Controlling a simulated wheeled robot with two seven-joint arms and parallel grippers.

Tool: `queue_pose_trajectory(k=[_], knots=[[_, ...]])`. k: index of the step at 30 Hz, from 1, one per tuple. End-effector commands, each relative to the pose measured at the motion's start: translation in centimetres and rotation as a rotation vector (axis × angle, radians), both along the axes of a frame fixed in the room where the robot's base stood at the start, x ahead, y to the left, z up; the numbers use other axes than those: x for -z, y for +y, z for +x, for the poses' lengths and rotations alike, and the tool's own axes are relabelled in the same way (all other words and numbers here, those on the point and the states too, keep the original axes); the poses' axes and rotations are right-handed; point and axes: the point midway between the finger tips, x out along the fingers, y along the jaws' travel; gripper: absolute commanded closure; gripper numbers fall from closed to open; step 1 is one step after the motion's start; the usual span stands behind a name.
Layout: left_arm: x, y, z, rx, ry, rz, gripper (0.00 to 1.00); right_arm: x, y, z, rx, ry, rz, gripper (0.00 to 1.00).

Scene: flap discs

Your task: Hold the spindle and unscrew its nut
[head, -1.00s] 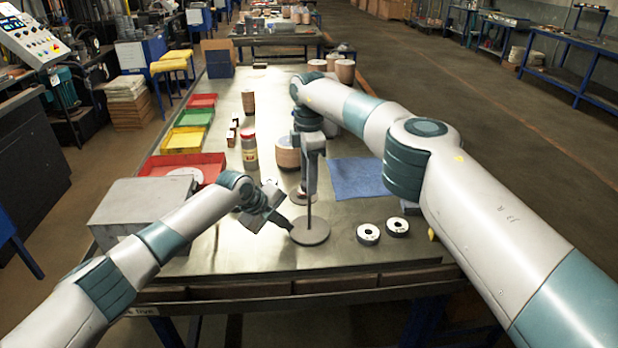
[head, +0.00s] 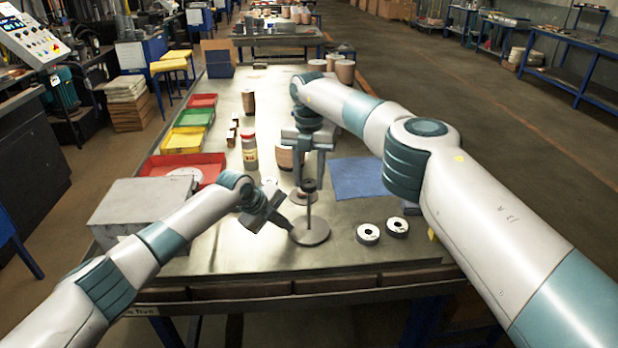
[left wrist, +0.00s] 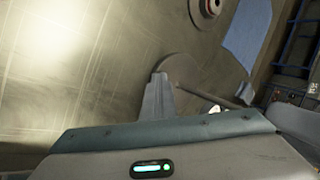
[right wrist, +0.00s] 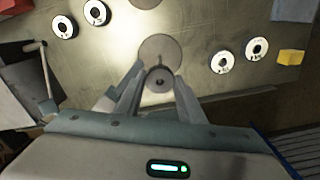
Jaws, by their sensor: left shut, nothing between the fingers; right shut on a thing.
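The spindle stands upright on its round grey base (head: 310,233), near the front of the table. Its thin rod (head: 309,212) rises to a dark nut (head: 309,185) at the top. My right gripper (head: 309,180) points down from above, shut on the nut. In the right wrist view the nut (right wrist: 158,82) sits between the two fingers, with the base disc behind it. My left gripper (head: 290,226) is shut and empty, its tips low beside the base. In the left wrist view its closed fingers (left wrist: 160,80) overlap the base disc's edge, and the rod (left wrist: 215,97) is outside them.
Two flap discs (head: 368,234) (head: 397,227) lie right of the spindle. A blue cloth (head: 357,178) lies behind them. A grey box (head: 150,207) stands at left under my left arm. Red (head: 212,162), yellow and green trays line the left edge. A jar (head: 249,150) stands mid-table.

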Motion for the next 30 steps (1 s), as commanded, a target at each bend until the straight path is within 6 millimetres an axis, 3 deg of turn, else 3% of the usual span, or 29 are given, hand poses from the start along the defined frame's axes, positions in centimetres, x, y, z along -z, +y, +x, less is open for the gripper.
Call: queue_pose_trajectory(k=[12,23,24,30], knots=[[0.12,0.0,-0.05,0.001,0.001,0.0,1.0,0.23,-0.01,-0.07,-0.414,0.003,0.0,0.83],[0.1,0.0,-0.04,0.001,0.001,0.0,1.0,0.27,-0.01,-0.09,-0.474,0.004,0.0,0.83],[0.1,0.0,-0.04,0.001,0.001,0.0,1.0,0.27,-0.01,-0.09,-0.474,0.004,0.0,0.55],[0.11,0.02,-0.03,0.0,0.001,0.001,1.0,0.16,0.0,-0.05,-0.472,0.002,-0.001,0.53]])
